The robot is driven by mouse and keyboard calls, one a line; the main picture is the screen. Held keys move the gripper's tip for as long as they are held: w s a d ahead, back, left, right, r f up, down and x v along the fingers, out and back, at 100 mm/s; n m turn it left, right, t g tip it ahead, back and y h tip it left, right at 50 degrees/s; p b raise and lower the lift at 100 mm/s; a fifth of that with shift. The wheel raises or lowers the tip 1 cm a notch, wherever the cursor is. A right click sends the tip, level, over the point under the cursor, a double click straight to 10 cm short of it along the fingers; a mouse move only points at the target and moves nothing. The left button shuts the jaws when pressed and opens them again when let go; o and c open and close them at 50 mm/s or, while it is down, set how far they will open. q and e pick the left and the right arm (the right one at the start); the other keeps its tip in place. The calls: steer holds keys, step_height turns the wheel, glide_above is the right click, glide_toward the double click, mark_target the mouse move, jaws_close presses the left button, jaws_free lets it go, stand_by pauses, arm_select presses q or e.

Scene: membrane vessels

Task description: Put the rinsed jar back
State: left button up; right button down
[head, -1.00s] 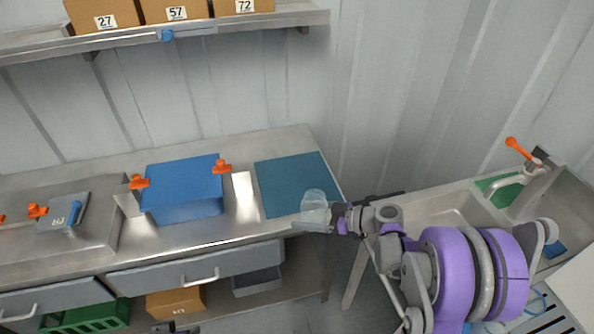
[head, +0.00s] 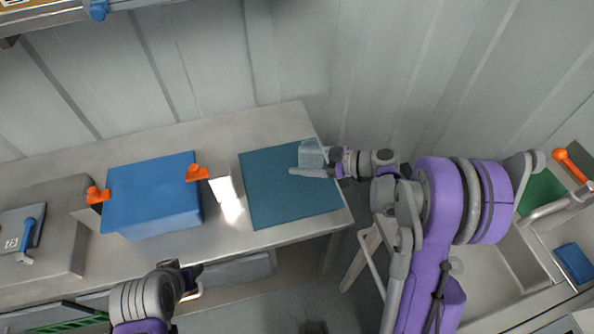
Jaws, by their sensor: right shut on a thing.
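A clear jar (head: 311,154) is in my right gripper (head: 318,164), which is shut on it. The jar is over the right part of the teal mat (head: 270,200) on the steel bench; I cannot tell whether it touches the mat. The jar looks empty and see-through. My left gripper (head: 184,276) is low in the view, in front of the bench edge near a drawer handle. I cannot make out whether its fingers are open or shut.
A blue box (head: 153,200) with orange clamps (head: 197,173) stands on the bench left of the mat. A grey lidded unit (head: 22,229) stands further left. A sink (head: 500,250) with an orange-handled tap (head: 570,166) is at the right. Most of the mat is bare.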

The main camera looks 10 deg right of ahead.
mark_target(303, 180)
step_height(303, 180, down, 3)
steer(key=shift+s+r, duration=0.1)
steer(key=shift+f, duration=2.3)
steer(key=shift+c, duration=1)
jaws_free()
steer(key=shift+f+b, duration=0.1)
steer(key=shift+b, duration=0.25)
steer(key=shift+o, duration=1)
steer(key=shift+r, duration=0.2)
